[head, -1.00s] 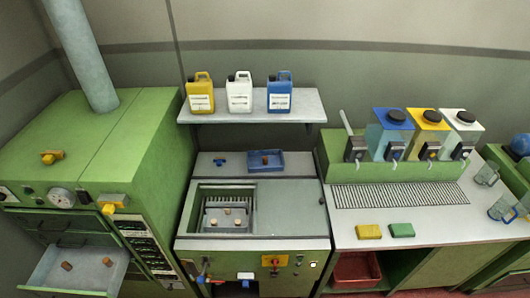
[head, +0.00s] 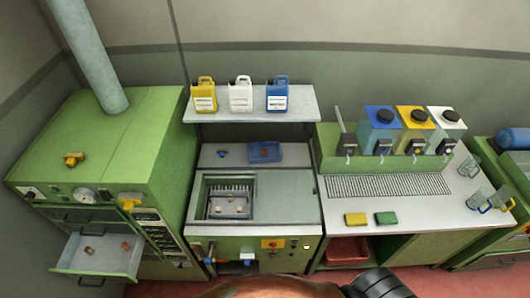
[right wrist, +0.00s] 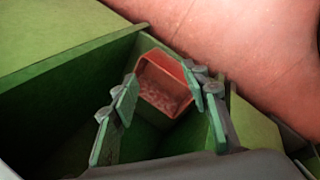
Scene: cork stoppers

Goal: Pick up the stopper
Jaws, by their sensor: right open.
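Small brown cork stoppers show in several places in the head view. Two, a left one (head: 88,250) and a right one (head: 125,246), lie apart in the open drawer (head: 75,265) at the left. A few more (head: 232,201) lie in the sunken basin of the middle machine, and a small brown piece (head: 264,152) is in the blue tray (head: 254,159) behind it. In the right wrist view my right gripper (right wrist: 160,84) is open, its fingers apart with no stopper visible between them. My left gripper is not in view.
A red bin (head: 347,250) stands under the right counter; it also shows beyond my right fingers (right wrist: 178,108). Yellow (head: 356,219) and green (head: 386,218) blocks lie on that counter. Jugs stand on the shelf (head: 215,116).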

